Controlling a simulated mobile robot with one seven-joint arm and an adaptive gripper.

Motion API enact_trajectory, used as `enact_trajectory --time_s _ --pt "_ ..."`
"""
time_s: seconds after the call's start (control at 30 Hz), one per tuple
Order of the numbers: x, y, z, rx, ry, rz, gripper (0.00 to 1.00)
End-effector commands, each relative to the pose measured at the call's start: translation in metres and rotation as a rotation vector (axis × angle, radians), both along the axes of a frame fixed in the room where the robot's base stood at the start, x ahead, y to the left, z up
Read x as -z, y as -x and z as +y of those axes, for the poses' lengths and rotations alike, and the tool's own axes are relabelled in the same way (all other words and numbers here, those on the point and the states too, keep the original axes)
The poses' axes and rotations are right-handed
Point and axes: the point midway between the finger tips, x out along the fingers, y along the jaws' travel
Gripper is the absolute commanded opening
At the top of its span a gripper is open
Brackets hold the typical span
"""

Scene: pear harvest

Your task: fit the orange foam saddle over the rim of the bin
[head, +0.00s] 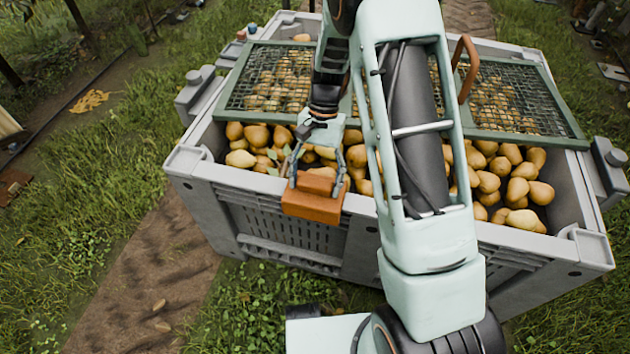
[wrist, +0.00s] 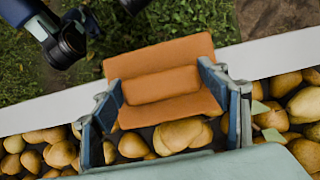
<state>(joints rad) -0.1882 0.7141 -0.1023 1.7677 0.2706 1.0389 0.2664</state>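The orange foam saddle (head: 312,206) is in my gripper (head: 317,182) at the near rim of the grey bin (head: 232,178). In the wrist view the saddle (wrist: 163,86) lies across the pale rim (wrist: 268,58), its long edges roughly parallel to it. My gripper's fingers (wrist: 163,98) stand at the two ends of the saddle's raised middle block and look closed on it. Part of the saddle shows outside the bin wall and part over the pears. Its underside is hidden, so I cannot tell whether it touches the rim.
Pears (head: 490,180) fill the bin close below the rim. A green-framed mesh lid (head: 510,105) with a brown handle (head: 466,65) covers the far part. My arm hides the rim's middle. Grass and a dirt track (head: 150,275) lie outside the near wall.

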Motion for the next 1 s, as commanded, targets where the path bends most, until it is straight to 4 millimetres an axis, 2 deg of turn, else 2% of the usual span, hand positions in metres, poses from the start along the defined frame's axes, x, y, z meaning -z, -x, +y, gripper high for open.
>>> enact_trajectory --time_s 0.03,0.1,0.13,0.47,0.57,1.0 --pt "0.000 0.000 0.000 0.000 0.000 0.000 0.77" --pt "0.000 0.000 0.000 0.000 0.000 0.000 0.84" --pt "0.000 0.000 0.000 0.000 0.000 0.000 0.85" --pt "-0.003 -0.002 0.000 0.000 -0.001 -0.001 0.85" --pt "-0.014 -0.006 -0.002 0.001 -0.001 -0.003 0.85" --pt "-0.093 -0.037 -0.014 0.000 0.000 -0.003 0.85"
